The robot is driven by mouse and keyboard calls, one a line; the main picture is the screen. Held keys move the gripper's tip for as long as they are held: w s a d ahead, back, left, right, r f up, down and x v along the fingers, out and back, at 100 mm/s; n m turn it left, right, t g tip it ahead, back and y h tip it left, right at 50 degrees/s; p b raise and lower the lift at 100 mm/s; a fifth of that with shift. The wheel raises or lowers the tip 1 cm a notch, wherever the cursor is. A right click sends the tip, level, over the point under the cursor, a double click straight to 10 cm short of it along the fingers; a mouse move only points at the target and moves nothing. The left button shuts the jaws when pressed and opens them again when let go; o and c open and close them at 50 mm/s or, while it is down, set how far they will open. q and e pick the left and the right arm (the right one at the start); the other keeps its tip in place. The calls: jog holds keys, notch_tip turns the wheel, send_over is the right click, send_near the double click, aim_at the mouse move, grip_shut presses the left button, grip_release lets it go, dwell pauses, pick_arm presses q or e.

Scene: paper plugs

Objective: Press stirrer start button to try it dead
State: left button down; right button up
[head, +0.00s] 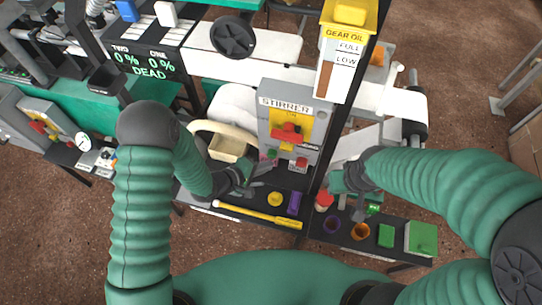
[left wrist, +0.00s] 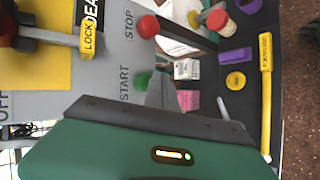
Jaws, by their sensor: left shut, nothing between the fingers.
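The grey stirrer panel (head: 268,125) stands at the centre of the head view, with a red switch handle (head: 287,136) on a yellow plate. The green start button (head: 271,154) is low on its left and the red stop button (head: 301,162) is to the right. In the left wrist view the start button (left wrist: 142,80) lies beside the START label, with the stop button (left wrist: 148,26) above it. My left gripper (head: 263,171) is shut and empty, its grey fingertips close to the start button; contact cannot be told. My right gripper (head: 360,212) is low over the right bench; its jaws are unclear.
A yellow LOCK tag (left wrist: 87,38) hangs at the switch handle. A black display (head: 148,62) reads 0% twice and DEAD. The bench below holds a yellow rod (head: 255,215), a purple piece (head: 295,203) and several small parts. A dark post stands right of the panel.

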pick_arm(q)
jog(key=shift+s, duration=0.2)
jog(key=s, duration=0.1)
jog(key=s+a, duration=0.1)
jog(key=s, duration=0.2)
jog(key=shift+s+a+p, duration=0.35)
jog(key=shift+p, duration=0.05)
dwell(0.7)
jog(key=w+a+r+m+y, duration=0.3)
jog(key=a+r+m+y, duration=0.15)
jog(key=a, duration=0.45)
jog(key=s+a+r+m+g+y, duration=0.4)
jog(key=s+a+r, duration=0.5)
jog(key=s, duration=0.3)
jog(key=shift+a+r, duration=0.15)
jog(key=shift+r, duration=0.35)
